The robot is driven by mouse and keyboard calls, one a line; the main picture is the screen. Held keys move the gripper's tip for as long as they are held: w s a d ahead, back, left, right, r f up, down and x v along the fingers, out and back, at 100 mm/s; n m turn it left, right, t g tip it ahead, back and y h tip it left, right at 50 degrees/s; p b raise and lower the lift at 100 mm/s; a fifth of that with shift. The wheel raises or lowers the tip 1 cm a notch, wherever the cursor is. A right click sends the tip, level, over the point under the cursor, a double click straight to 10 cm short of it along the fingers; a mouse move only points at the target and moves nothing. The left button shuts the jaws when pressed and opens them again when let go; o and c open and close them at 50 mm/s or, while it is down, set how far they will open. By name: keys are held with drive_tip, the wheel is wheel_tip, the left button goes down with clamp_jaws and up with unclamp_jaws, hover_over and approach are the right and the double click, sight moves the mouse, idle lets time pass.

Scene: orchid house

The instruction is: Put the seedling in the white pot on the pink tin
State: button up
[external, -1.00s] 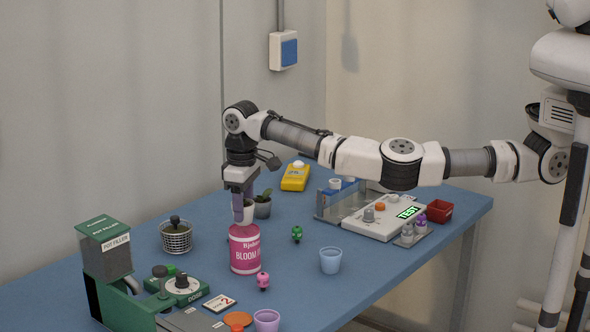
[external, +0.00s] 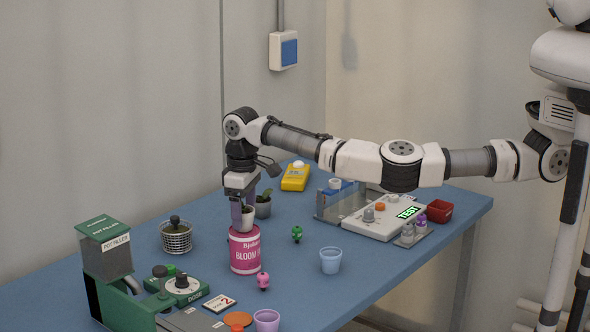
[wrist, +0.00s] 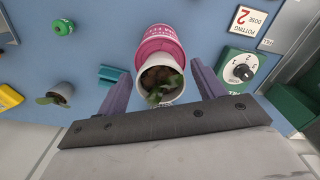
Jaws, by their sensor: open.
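The white pot (external: 247,221) with the seedling stands on top of the pink tin (external: 244,256), roughly upright. In the wrist view the white pot (wrist: 151,72) shows dark soil and the green leaves of the seedling (wrist: 161,90), with the pink tin (wrist: 155,37) beyond it. My gripper (external: 244,212) is above the tin with its fingers down around the pot. In the wrist view its fingers (wrist: 160,88) are spread, with a gap on each side of the pot.
A grey pot with a plant (external: 263,207) stands just behind the tin. A pink figure (external: 263,281) and a green figure (external: 297,234) stand near it. A wire basket (external: 176,238) and green pot filler (external: 106,250) are left; a pale blue cup (external: 331,260) is right.

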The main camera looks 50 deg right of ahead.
sight(244, 213)
wheel_tip(244, 213, up, 12)
drive_tip(key=b, duration=0.2)
